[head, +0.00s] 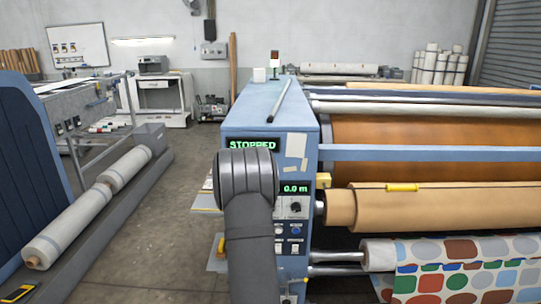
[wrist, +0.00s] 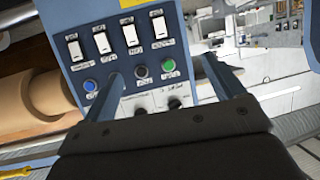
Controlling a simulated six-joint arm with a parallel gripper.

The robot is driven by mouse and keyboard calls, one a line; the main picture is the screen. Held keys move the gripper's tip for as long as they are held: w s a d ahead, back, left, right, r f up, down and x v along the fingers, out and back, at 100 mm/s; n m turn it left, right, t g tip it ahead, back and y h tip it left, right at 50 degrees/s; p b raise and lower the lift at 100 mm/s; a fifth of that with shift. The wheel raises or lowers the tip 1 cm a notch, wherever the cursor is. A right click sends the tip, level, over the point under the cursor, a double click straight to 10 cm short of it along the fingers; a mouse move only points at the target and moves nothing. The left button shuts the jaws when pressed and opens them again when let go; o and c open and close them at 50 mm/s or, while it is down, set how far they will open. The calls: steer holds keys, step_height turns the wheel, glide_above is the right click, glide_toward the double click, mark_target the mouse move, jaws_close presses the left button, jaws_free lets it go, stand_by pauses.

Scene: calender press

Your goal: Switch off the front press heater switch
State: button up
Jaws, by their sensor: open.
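The blue control panel (wrist: 120,60) fills the upper middle of the wrist view, tilted. A row of white rocker switches (wrist: 130,33) crosses its top, each with a small label below. The labels are too blurred to tell which one is the front press heater switch, and I cannot tell which way the rockers are set. My gripper (wrist: 160,66) is open and empty, its two fingers spread over the panel below the switch row; I cannot tell whether they touch it. In the head view my arm hides the gripper and much of the panel (head: 293,222).
Below the switches are a blue button (wrist: 90,85), a green button (wrist: 168,65) and dark knobs (wrist: 140,108). The machine's display (head: 252,145) reads STOPPED. A brown roll (head: 430,205) and patterned fabric (head: 470,265) lie right of the panel. Floor (head: 180,180) is open to the left.

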jaws_close()
stand_by(1.4)
